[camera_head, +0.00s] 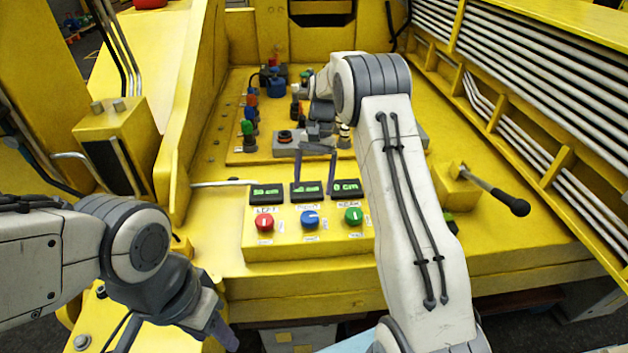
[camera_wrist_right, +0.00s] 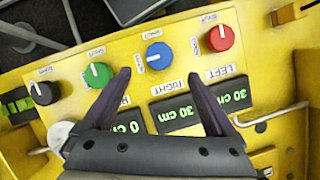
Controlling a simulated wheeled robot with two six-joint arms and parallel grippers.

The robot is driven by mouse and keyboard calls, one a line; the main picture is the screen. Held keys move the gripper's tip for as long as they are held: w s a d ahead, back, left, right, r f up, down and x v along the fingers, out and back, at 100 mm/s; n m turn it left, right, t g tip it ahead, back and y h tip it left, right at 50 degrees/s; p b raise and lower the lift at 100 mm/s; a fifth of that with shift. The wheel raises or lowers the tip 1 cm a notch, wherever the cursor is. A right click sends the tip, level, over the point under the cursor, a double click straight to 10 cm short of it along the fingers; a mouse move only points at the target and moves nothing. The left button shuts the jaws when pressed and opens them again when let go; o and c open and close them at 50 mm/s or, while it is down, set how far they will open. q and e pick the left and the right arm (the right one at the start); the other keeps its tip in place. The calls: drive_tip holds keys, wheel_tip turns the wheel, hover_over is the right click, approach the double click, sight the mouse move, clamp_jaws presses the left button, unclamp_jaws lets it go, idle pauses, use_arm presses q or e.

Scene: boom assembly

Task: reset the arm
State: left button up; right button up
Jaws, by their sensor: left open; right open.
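A yellow control box (camera_head: 310,245) carries a red knob (camera_head: 264,222), a blue knob (camera_head: 310,219) and a green knob (camera_head: 353,215). Above them are three displays; in the right wrist view, the one by the red knob (camera_wrist_right: 221,37) reads 30 cm (camera_wrist_right: 233,97), the middle one 30 cm and the one by the green knob (camera_wrist_right: 97,75) 0 cm. My right gripper (camera_head: 315,172) is open and empty over the displays. In the right wrist view its fingertips (camera_wrist_right: 160,77) are on either side of the blue knob (camera_wrist_right: 159,55), apparently apart from it. My left gripper (camera_head: 226,335) is low at left, away from the box.
A black knob (camera_wrist_right: 42,93) shows on the box in the right wrist view. A black-handled lever (camera_head: 500,194) sticks out at right. Behind the box, a plate (camera_head: 237,158) holds several coloured valves and connectors. Yellow walls and pipes (camera_head: 560,120) flank the space.

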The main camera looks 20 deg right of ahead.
drive_tip(key=shift+v, duration=0.95)
drive_tip(key=shift+a, duration=0.1)
